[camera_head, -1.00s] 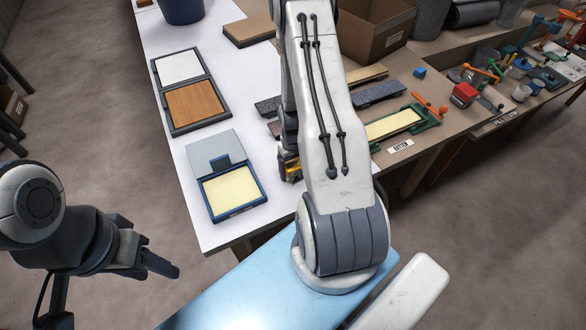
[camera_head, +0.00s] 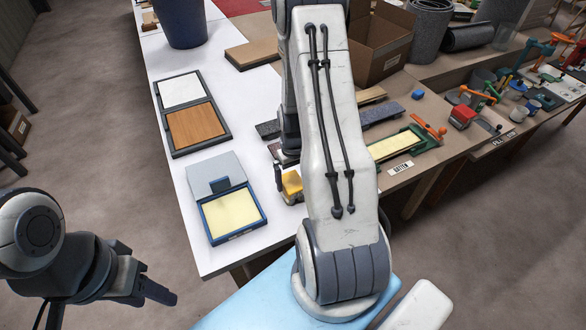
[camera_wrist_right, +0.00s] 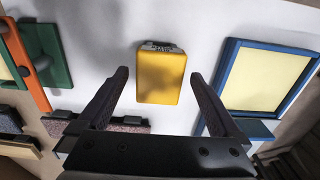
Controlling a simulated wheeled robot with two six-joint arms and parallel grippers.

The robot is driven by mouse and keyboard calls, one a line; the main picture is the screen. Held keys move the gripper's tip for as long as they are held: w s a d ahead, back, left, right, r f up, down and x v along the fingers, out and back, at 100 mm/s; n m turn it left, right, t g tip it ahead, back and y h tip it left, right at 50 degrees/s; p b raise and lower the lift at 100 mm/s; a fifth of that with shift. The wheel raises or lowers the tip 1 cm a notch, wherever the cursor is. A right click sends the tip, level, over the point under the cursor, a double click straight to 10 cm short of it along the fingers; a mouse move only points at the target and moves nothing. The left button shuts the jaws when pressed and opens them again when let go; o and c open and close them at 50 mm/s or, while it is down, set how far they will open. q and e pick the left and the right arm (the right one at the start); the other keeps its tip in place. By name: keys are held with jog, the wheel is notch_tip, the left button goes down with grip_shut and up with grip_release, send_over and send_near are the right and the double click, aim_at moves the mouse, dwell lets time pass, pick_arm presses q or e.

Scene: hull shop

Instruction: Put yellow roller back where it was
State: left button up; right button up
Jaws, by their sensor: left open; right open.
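The yellow roller (camera_wrist_right: 161,76) shows in the right wrist view as a yellow block with rounded corners and a dark end piece, on the white table. In the head view the roller (camera_head: 291,184) is partly hidden behind my right arm. My right gripper (camera_wrist_right: 158,76) is open, with one finger on each side of the roller in the picture and gaps on both sides. I cannot tell how far above the table the fingertips are. My left gripper (camera_head: 158,284) is open and empty, off the table at the lower left.
A blue case with a pale yellow pad (camera_head: 232,212) lies beside the roller. A dark tray with white and brown panels (camera_head: 194,124) lies farther back. A green holder with a pale strip (camera_head: 392,146) and a cardboard box (camera_head: 385,45) are to the right.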

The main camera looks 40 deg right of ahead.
aim_at(293, 184)
notch_tip(293, 184, up, 6)
jog(key=shift+f, duration=0.1)
jog(key=a+r+n, duration=0.2)
jog(key=a+r, duration=0.1)
jog(key=a, duration=0.3)
jog(key=s+a+r+n, duration=0.1)
jog(key=a+r, duration=0.3)
jog(key=a, duration=0.3)
jog(key=a+r+n, duration=0.2)
jog(key=a+r, duration=0.1)
jog(key=a, duration=0.3)
jog(key=s+a+r+n, duration=0.2)
jog(key=s+a+r, duration=0.1)
jog(key=s+a, duration=0.3)
jog(key=s+a+r+n+y, duration=0.1)
jog(key=s+a+r+n, duration=0.2)
jog(key=s+a, duration=0.3)
jog(key=s, duration=0.2)
jog(key=shift+s, duration=0.3)
